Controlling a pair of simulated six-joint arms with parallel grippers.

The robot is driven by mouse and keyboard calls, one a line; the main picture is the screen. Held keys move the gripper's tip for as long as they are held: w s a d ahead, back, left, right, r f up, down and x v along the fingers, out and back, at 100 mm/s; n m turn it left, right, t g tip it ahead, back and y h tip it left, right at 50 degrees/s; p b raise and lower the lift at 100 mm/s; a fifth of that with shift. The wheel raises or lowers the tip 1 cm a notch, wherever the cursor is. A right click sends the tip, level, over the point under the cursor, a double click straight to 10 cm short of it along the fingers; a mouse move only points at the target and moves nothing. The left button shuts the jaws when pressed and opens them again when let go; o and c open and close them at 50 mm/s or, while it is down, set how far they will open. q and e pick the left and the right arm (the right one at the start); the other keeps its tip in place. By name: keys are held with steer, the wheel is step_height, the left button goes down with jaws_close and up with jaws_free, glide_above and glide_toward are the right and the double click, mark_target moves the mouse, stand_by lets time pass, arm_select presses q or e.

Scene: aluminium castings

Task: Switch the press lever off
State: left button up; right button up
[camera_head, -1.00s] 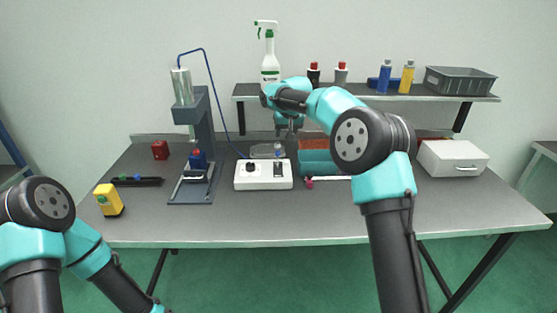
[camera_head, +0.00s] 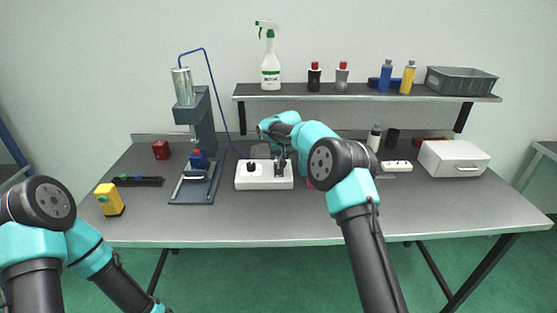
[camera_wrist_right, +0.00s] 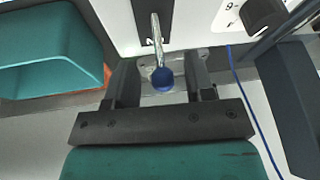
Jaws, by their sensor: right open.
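The white control box (camera_head: 243,182) stands on the table right of the press (camera_head: 203,120). In the right wrist view the box's lever shows as a silver rod (camera_wrist_right: 156,35) with a blue ball tip (camera_wrist_right: 162,79), rising from a dark slot plate. My right gripper (camera_wrist_right: 161,85) is open, and the blue tip lies between its two fingers in that view. I cannot tell whether a finger touches it. In the head view my right gripper (camera_head: 281,168) is over the right part of the box and hides the lever. My left gripper is out of view.
A black knob (camera_head: 251,167) is on the box's left part. A blue hose (camera_head: 221,100) runs from the press. The shelf (camera_head: 300,94) is behind.

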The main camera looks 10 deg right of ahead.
steer(key=shift+x, duration=1.5)
jaws_close()
